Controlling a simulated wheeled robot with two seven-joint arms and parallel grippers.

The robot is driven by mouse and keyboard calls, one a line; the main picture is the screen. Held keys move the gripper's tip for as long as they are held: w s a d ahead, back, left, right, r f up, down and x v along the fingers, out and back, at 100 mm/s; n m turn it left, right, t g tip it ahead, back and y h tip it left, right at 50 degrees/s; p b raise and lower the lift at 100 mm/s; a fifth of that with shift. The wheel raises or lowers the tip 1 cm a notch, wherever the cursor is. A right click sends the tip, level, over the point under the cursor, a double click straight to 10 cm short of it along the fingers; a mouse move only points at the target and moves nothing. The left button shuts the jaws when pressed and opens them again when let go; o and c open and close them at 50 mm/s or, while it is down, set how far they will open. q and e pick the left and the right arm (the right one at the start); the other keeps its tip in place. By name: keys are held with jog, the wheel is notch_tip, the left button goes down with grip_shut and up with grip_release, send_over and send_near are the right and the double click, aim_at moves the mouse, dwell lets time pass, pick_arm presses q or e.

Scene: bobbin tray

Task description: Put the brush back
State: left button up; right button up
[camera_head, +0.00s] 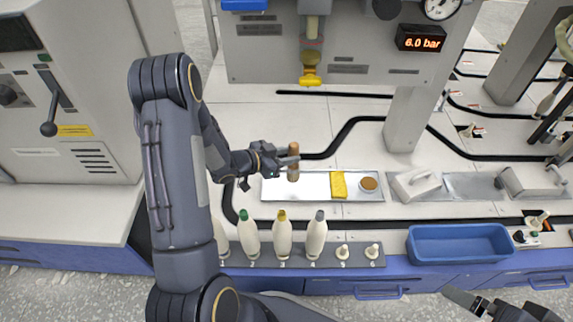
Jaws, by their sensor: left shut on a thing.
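The brush (293,174) looks like a brown upright cylinder. My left gripper (291,160) is shut on it, with the fingers around its upper part. The brush stands over the left part of a shallow metal tray (314,196); I cannot tell whether its lower end touches the tray. My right gripper (467,301) is low at the right edge, far from the brush; its jaw opening is not clear.
A yellow sponge (339,185) and a round brown item (369,184) lie in the tray's right part. Several cream bobbins (283,237) stand in a front rack (330,257). A blue bin (459,258) sits right. A machine panel (270,62) overhangs behind.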

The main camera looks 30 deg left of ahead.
pick_arm(q)
jog(key=shift+w+a+f+b, duration=0.15)
jog(key=shift+f+b, duration=0.25)
jog(key=shift+f, duration=0.55)
jog(key=shift+w+a+f+b, duration=0.15)
jog(key=shift+f+b, duration=0.25)
jog(key=shift+f, duration=0.55)
jog(key=shift+s, duration=0.1)
jog(key=shift+f, duration=0.2)
jog(key=o, duration=1)
jog(key=shift+c, duration=0.2)
